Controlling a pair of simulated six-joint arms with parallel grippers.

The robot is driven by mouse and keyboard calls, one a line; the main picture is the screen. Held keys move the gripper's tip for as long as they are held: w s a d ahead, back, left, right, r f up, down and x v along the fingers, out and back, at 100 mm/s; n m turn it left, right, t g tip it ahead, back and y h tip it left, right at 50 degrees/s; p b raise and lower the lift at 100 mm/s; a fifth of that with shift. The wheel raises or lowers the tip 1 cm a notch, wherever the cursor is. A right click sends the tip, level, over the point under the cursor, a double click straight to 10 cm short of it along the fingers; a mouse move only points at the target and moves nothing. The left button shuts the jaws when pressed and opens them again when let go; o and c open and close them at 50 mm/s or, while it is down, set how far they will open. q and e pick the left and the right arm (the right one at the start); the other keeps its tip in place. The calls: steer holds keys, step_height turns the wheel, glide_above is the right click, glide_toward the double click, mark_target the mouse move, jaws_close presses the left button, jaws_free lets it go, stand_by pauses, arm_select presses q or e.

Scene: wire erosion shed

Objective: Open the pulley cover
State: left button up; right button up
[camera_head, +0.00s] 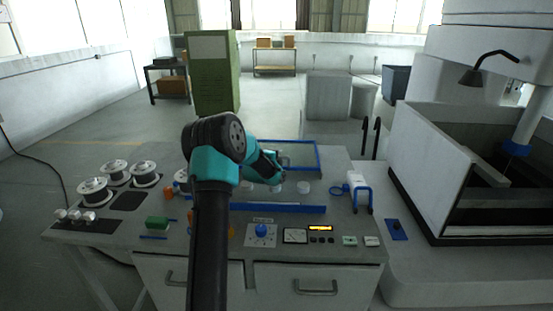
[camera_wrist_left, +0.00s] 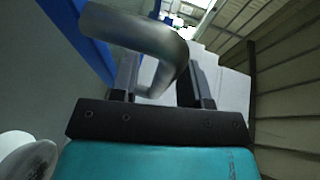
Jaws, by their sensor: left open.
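The pulley cover (camera_head: 318,158) is a blue-framed panel at the back middle of the bench; it looks closed. Its blue frame (camera_wrist_left: 92,45) and curved grey metal handle (camera_wrist_left: 140,35) fill the upper left of the left wrist view. My left gripper (camera_head: 276,172) is at the cover's left side, with my arm hiding part of the bench. In the wrist view the left gripper's two black fingers (camera_wrist_left: 162,82) are apart, with part of the handle between them. I cannot tell whether they touch it. My right gripper is in neither view.
Wire spools (camera_head: 145,174) stand at the bench's left. A blue rail (camera_head: 275,208) runs in front of the cover, and a control panel with a blue knob (camera_head: 262,230) lies nearer.

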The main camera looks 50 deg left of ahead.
arm_select(q)
steer(key=shift+c, duration=0.3)
jaws_close()
